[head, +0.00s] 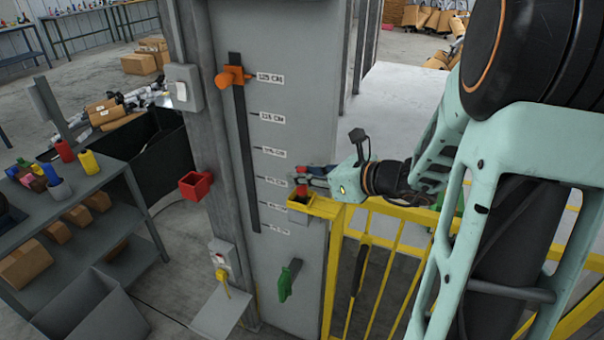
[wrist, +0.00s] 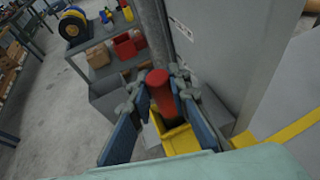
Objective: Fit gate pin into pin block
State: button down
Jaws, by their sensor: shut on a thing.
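My gripper (head: 306,179) is shut on a red cylindrical gate pin (wrist: 161,93), with a finger on each side of it in the wrist view. The pin stands roughly upright, and a bit of its red shows at the fingertips in the head view (head: 301,169). A yellow, box-shaped pin block (head: 314,206) sits at the corner of the yellow gate, just below the gripper. In the wrist view, the yellow block (wrist: 181,140) lies under the pin's lower end. I cannot tell whether the pin's tip is inside the block or just above it.
A grey post panel (head: 290,100) with height labels and an orange slider (head: 232,77) stands behind the gripper. A red box (head: 196,185) is on the post to the left. The yellow gate railing (head: 400,215) runs right, under my arm. A grey shelf (head: 95,190) stands left.

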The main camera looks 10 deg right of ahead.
jog(key=c, duration=1.7)
grip_release()
jog(key=shift+c, duration=0.2)
jog(key=shift+d, duration=0.1)
jog(key=v, duration=1.2)
jog(key=shift+r, duration=0.15)
